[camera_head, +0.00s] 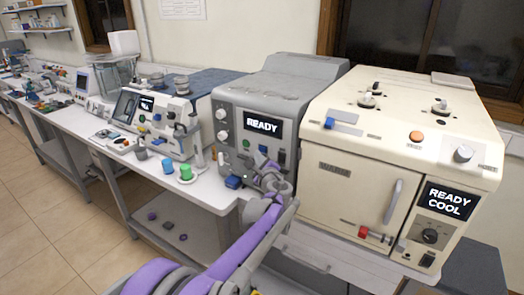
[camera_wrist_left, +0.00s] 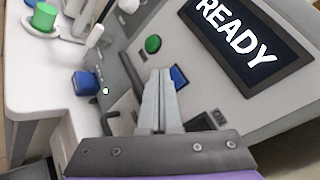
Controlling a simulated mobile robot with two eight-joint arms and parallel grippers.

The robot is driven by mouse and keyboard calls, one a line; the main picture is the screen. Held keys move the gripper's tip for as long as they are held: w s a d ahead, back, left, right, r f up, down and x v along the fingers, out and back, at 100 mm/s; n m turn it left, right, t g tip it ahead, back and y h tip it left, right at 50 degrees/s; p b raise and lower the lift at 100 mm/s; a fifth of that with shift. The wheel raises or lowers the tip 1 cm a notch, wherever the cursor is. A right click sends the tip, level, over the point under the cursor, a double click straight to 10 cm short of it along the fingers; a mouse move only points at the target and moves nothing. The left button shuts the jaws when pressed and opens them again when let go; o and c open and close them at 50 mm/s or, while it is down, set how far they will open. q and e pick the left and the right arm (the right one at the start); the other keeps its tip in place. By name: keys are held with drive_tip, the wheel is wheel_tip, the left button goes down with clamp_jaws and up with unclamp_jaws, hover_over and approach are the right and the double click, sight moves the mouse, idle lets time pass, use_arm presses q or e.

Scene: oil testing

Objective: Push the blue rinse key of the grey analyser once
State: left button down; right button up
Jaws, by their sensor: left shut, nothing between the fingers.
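The grey analyser (camera_head: 285,75) stands on the bench, and its dark screen (camera_head: 263,125) reads READY. In the left wrist view the screen (camera_wrist_left: 245,45) is at upper right. A blue key (camera_wrist_left: 180,77) shows on the panel, partly hidden behind my fingers. My left gripper (camera_wrist_left: 160,72) is shut and empty, with its fingertips just left of the blue key. I cannot tell whether they touch it or the panel. In the head view my left gripper (camera_head: 264,164) is in front of the analyser's lower panel. My right gripper is not in view.
A green button (camera_wrist_left: 152,44) is near the fingertips. A blue block (camera_wrist_left: 86,83) sits low beside the panel. A cream oven (camera_head: 345,165) stands close on the right.

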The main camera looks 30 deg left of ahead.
use_arm(q)
drive_tip(key=shift+w, duration=0.15)
drive_tip(key=shift+w, duration=0.35)
drive_tip(key=shift+w+d, duration=0.1)
drive_tip(key=shift+w, duration=0.25)
idle(0.6)
idle(0.3)
drive_tip(key=shift+s, duration=0.85)
drive_tip(key=shift+s+a, duration=0.15)
drive_tip(key=shift+s, duration=1.1)
drive_tip(key=shift+s+a, duration=0.15)
drive_tip(key=shift+s, duration=1.1)
